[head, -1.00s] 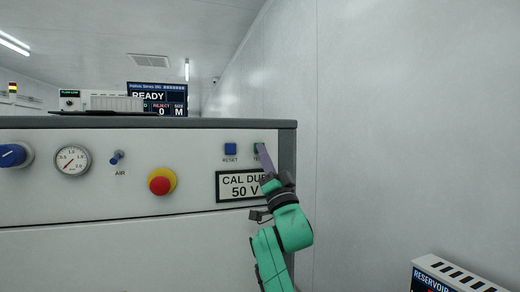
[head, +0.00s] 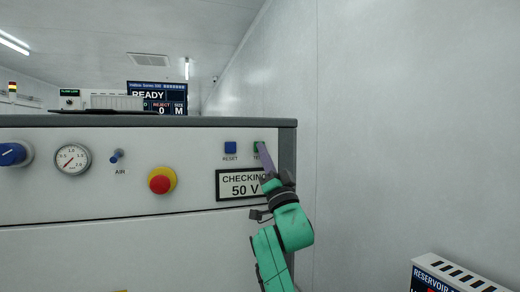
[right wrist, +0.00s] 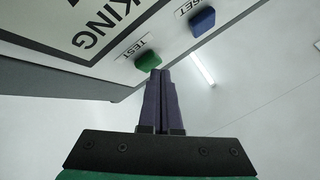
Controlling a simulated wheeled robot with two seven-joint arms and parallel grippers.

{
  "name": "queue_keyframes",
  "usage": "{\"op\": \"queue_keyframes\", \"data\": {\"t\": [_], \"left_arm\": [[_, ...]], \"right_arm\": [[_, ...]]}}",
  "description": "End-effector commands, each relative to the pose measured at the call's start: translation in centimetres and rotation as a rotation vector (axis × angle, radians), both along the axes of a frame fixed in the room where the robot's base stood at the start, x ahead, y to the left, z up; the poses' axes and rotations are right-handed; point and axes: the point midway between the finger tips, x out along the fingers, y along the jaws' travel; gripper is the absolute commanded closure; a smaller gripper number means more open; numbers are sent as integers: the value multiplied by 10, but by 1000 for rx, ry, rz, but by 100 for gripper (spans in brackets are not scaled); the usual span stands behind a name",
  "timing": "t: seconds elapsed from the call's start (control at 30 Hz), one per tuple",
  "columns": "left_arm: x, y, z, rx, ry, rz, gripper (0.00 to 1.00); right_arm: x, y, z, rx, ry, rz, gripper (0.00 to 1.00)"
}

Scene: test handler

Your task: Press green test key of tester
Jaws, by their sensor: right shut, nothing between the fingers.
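The green TEST key (head: 258,146) sits at the upper right of the tester's light front panel (head: 120,190), right of the blue RESET key (head: 231,148). The green key also shows in the right wrist view (right wrist: 148,61). My right gripper (head: 263,152) is shut and empty. Its purple fingertips are at the green key and partly cover it and its label in the head view. In the right wrist view the tips (right wrist: 160,73) meet the key's near edge; I cannot tell how far it is pressed in. The display (head: 240,185) reads "CHECKING 50 V". My left gripper is not in view.
A READY screen (head: 155,97) stands behind. A reservoir box (head: 455,276) is at lower right. A plain wall is on the right.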

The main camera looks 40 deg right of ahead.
Motion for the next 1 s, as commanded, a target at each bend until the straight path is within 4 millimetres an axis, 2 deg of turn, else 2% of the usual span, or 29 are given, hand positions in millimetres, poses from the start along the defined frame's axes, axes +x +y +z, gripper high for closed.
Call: {"op": "queue_keyframes", "data": {"t": [0.13,0.47,0.87,1.0], "left_arm": [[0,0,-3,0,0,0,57],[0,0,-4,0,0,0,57],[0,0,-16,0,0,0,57],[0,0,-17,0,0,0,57]], "right_arm": [[-7,3,-1,0,-1,0,100],[-10,4,-1,-2,-2,0,100],[-48,17,-1,-2,-2,0,100],[-55,19,-1,-1,-1,-1,100]]}}
